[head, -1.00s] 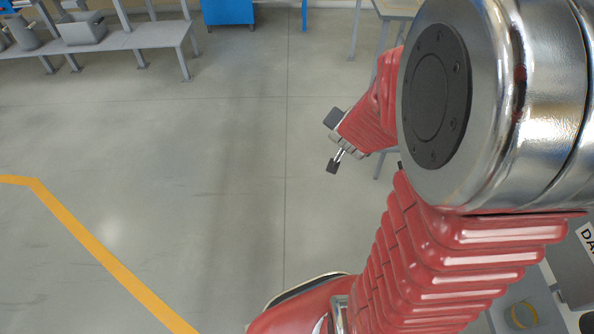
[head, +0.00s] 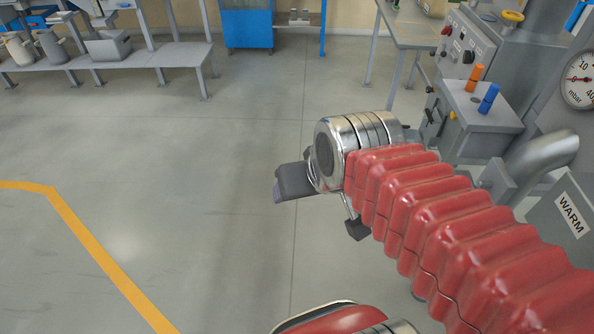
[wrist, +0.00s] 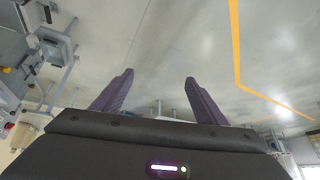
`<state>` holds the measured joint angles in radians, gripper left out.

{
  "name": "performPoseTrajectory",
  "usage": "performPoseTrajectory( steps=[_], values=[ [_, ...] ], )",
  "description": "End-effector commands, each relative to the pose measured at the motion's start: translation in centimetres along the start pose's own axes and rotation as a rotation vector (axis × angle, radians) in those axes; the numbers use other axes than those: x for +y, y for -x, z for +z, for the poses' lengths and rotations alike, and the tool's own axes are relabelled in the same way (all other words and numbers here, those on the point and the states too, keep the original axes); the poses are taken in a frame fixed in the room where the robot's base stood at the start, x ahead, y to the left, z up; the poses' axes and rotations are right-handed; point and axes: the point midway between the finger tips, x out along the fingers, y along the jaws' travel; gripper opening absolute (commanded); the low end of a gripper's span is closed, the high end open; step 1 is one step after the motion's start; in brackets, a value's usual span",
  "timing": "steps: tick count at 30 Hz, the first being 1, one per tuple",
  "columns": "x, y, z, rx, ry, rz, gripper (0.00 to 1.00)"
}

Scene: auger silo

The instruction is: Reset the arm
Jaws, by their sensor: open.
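My gripper (head: 322,208) hangs past the silver wrist joint near the middle of the head view, over open floor. Its two dark finger pads stand apart, one at the left and one lower right. My arm's red ribbed sleeve runs from the lower right up to the wrist joint.
A grey machine with an orange handle (head: 474,76), a blue handle (head: 489,98) and a gauge (head: 580,80) stands at the right. A grey bench (head: 150,52) is at the back left, a blue cabinet (head: 246,25) behind. A yellow line (head: 100,260) crosses clear floor.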

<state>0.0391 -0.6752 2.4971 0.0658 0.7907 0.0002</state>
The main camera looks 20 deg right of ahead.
Motion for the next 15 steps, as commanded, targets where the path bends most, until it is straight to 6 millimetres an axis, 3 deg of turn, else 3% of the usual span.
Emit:
performPoseTrajectory(
  steps=[6, 15],
  values=[
    [0.1, 2.1, 2.1, -0.036, 0.078, 0.028, 0.66],
    [0.1, 2.1, 2.2, -0.04, 0.081, 0.029, 0.66]
  ],
)
